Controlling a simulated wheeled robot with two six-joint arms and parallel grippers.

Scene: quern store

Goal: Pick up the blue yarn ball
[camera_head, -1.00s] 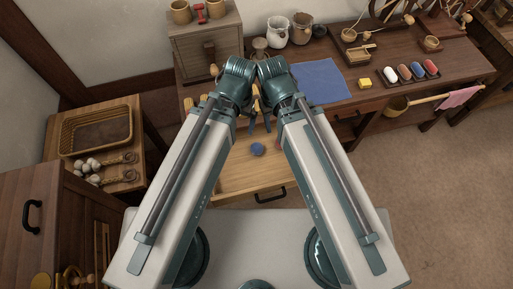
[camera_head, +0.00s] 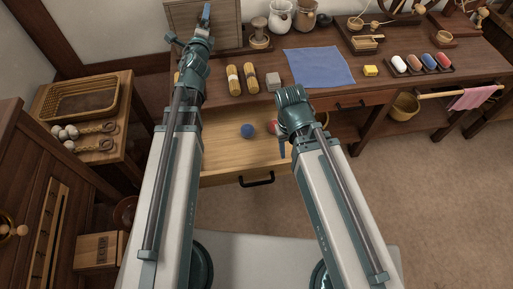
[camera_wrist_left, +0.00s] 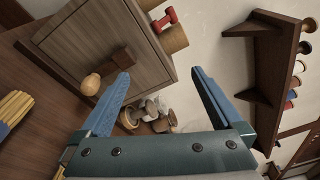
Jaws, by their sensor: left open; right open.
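The blue yarn ball (camera_head: 247,130) lies in the open wooden drawer (camera_head: 225,165), left of a red ball (camera_head: 273,127). My right gripper (camera_head: 283,148) is at the drawer's right side, pointing down, apart from the blue ball and close to the red one; its arm hides much of it. My left gripper (camera_head: 190,27) is open and empty, up at the back left in front of the small wooden cabinet (camera_head: 227,22). Its two blue fingers (camera_wrist_left: 160,78) also show spread in the left wrist view. The blue ball is not in that view.
The drawer's handle (camera_head: 256,179) faces me. A side table with a basket (camera_head: 80,99) stands left.

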